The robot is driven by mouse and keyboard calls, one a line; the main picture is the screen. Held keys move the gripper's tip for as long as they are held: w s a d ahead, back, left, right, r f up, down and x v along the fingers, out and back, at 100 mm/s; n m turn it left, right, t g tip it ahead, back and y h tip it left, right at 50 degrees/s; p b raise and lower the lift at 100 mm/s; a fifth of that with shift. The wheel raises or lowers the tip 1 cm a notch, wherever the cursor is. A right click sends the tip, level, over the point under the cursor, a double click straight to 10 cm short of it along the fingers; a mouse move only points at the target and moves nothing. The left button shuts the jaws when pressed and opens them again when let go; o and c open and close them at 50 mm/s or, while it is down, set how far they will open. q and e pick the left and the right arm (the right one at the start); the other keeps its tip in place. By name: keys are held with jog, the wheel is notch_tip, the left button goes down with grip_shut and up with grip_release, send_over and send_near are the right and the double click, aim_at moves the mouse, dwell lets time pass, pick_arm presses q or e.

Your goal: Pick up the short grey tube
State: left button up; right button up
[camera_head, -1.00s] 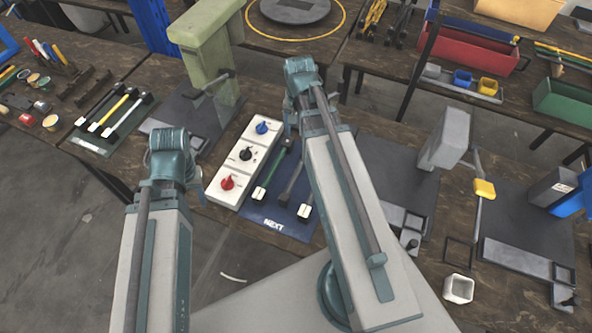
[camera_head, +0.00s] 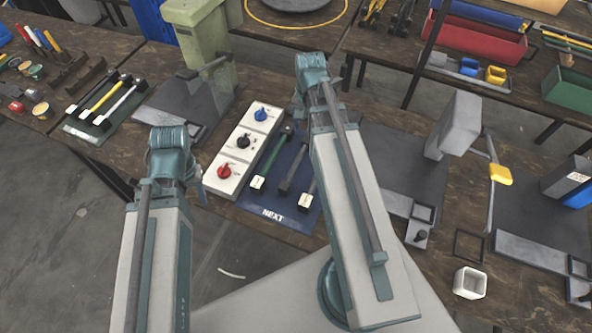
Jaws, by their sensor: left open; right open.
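A blue mat marked NEXT (camera_head: 273,214) lies on the middle bench. On it are a green tube (camera_head: 272,160), a dark grey tube (camera_head: 292,176) and, at the right, a light piece (camera_head: 306,201) mostly covered by my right arm. The dark grey one appears to be the short grey tube; its far part is partly hidden. My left gripper (camera_head: 198,184) is mostly hidden behind its wrist, left of the switch box, and is open. My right gripper (camera_head: 298,108) is mostly hidden behind its wrist, near the mat's far edge, and is open. Neither visibly holds anything.
A white switch box (camera_head: 235,168) with blue, black and red knobs stands left of the mat. A green press (camera_head: 203,50) stands behind. A grey press (camera_head: 456,125) with a yellow handle and a white cup (camera_head: 470,283) are right. Several tubes lie on a left mat (camera_head: 85,132).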

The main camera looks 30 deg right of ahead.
aim_at(306, 142)
jog(key=shift+s+a+f+b, duration=0.1)
jog(key=shift+a+f+b, duration=0.05)
jog(key=shift+f+b, duration=1.55)
jog(key=shift+s+a+f+b, duration=0.1)
jog(key=shift+f+b, duration=1.3)
jog(key=shift+f, duration=0.5)
jog(key=shift+r, duration=0.1)
grip_shut()
